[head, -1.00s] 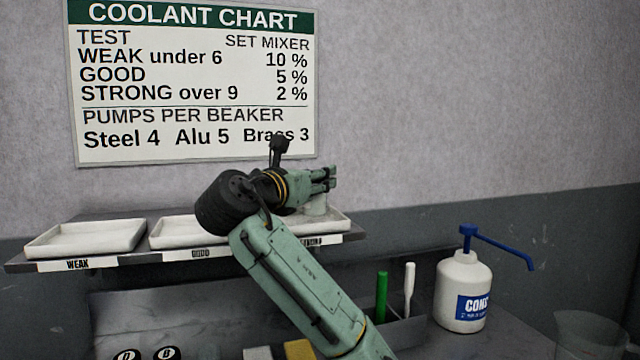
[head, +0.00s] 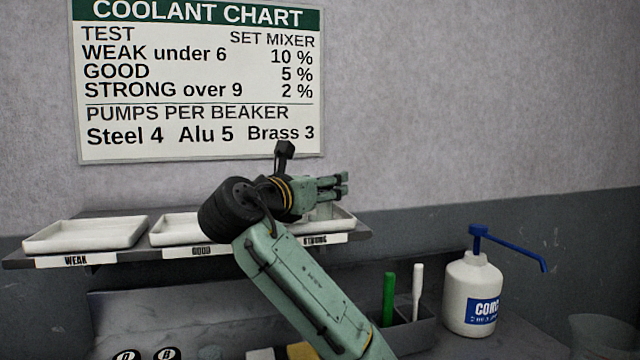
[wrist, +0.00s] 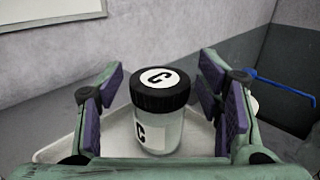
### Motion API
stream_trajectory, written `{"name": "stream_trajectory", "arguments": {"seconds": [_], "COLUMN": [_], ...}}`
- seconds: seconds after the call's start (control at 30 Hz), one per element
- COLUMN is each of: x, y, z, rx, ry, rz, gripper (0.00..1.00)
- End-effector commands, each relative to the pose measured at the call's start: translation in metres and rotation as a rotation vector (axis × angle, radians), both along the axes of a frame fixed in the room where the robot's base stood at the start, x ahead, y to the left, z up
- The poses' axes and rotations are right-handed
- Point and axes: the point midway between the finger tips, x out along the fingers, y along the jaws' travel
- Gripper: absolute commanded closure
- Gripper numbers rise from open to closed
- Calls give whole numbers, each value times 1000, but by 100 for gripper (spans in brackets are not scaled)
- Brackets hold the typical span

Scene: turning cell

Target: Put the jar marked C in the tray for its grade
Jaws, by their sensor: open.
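The jar marked C (wrist: 158,118) has a black lid with a white C disc and a C label on its clear side. It stands upright in the tray labelled STRONG (head: 346,221), the right one on the shelf. In the wrist view the tray's white floor and rim show around it. My gripper (head: 345,185) is open, with a finger on each side of the jar and visible gaps between. In the head view my gripper and arm hide most of the jar and part of this tray. The WEAK tray (head: 85,236) and GOOD tray (head: 178,230) look empty.
A coolant chart (head: 200,80) hangs on the wall above the shelf. Below, two black lids (head: 167,354) show at the bottom edge. A holder with a green stick (head: 388,298) and a white stick, a white pump bottle (head: 470,290) and a clear beaker (head: 600,335) stand to the right.

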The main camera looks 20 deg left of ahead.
Motion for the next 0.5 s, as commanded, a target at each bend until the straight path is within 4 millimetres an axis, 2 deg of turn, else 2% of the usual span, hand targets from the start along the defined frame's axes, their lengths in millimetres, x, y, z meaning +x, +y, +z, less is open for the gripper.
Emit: {"name": "stream_trajectory", "arguments": {"seconds": [0.17,0.27,0.5], "x": [0,-10,-62], "y": [0,3,13], "z": [5,2,0], "rx": [0,-1,0], "ry": [-1,-3,-6], "rz": [0,2,3], "gripper": [40,40,40]}}
